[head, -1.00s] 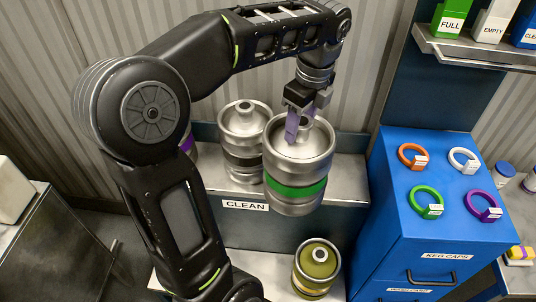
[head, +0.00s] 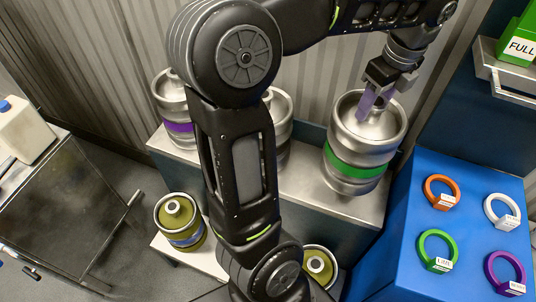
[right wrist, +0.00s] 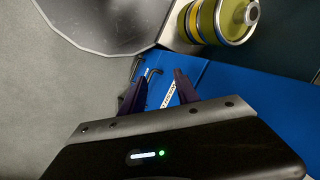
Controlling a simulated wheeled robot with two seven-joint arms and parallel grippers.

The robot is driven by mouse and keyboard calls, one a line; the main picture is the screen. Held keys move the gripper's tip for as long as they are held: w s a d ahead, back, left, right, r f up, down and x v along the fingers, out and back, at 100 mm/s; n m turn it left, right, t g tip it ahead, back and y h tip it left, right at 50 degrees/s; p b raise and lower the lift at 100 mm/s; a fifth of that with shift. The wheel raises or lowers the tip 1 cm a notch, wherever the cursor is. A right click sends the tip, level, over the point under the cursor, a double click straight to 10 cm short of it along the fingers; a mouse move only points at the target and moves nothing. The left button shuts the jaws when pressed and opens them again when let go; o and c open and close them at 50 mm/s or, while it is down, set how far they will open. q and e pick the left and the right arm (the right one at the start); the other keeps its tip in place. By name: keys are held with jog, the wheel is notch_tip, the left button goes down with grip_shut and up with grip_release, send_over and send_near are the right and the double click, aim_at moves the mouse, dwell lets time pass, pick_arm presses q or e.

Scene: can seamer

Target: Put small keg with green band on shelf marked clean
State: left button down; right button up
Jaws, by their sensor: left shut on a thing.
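The small steel keg with the green band (head: 358,158) is upright at the right end of the steel shelf (head: 300,197). My left gripper (head: 370,104) is shut on the keg's top from above. The keg's base is over the shelf; I cannot tell whether it rests on it or hangs just above. The CLEAN label is hidden behind my left arm in the head view now. My right gripper (right wrist: 158,78) is open and empty in the right wrist view, its fingers apart over a blue surface.
A purple-banded keg (head: 172,108) and another steel keg (head: 279,118), partly hidden, stand on the same shelf. Olive kegs (head: 182,222) stand lower down. The blue cabinet (head: 405,250) with coloured rings is close on the right.

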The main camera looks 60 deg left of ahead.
aim_at(367, 124)
pick_arm(q)
jog(key=shift+w, duration=0.15)
jog(key=shift+f+b, duration=0.35)
jog(key=shift+b, duration=0.05)
notch_tip(367, 124, down, 4)
jog(key=b, duration=0.3)
jog(key=shift+f, duration=0.8)
